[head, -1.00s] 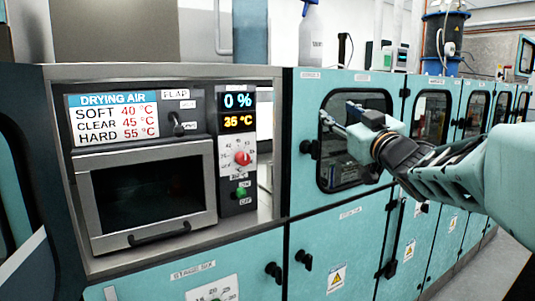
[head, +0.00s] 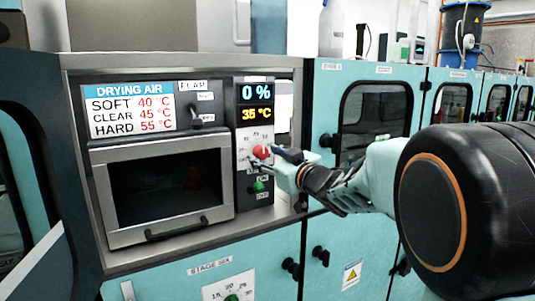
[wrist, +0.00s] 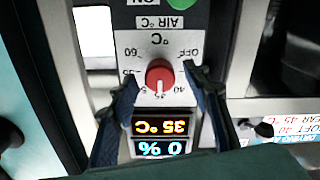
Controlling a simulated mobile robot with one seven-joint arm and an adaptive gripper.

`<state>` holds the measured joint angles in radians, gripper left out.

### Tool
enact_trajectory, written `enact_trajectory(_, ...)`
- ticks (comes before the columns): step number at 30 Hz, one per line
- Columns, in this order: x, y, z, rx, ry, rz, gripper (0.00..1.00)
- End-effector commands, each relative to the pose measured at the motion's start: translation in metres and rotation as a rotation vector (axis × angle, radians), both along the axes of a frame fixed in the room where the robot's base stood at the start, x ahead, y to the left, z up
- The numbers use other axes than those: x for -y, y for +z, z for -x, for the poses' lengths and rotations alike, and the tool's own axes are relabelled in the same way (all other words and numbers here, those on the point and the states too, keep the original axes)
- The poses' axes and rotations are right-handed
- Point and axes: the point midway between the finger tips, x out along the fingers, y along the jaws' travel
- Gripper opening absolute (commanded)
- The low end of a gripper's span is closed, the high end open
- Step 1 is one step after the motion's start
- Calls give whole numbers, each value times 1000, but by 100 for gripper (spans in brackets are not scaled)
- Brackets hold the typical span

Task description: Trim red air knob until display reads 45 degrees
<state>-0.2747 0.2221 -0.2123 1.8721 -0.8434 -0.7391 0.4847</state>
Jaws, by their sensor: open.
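The red air knob (head: 262,152) sits on a white dial plate below the display, and it also shows in the wrist view (wrist: 159,76), where the picture is upside down. The display (head: 256,103) reads 0 % and 35 °C; the wrist view shows the same readings (wrist: 161,136). My gripper (wrist: 158,78) is open, with one dark finger on each side of the knob and a visible gap to it on both sides. In the head view my gripper (head: 266,160) is at the dial and partly covers the plate. Contact with the plate cannot be told.
A green on/off button (head: 258,187) is below the dial. A flap switch (head: 197,119) and a drying air sign (head: 127,108) are to the left, above a dark-windowed oven door (head: 165,187). Another green knob (head: 231,298) is on the lower cabinet.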

Motion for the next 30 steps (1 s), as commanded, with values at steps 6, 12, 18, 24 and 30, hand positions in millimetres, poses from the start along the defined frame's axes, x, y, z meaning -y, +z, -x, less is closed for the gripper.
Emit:
enact_trajectory(6, -10, 1, -14, 1, 0, -1, 44)
enact_trajectory(12, -11, 0, -16, 1, -1, -1, 44)
enact_trajectory(18, -10, 0, -16, 1, -1, -1, 34)
enact_trajectory(24, -10, 0, -16, 1, -1, -1, 12)
enact_trajectory(30, -10, 1, -16, -1, -1, -3, 2)
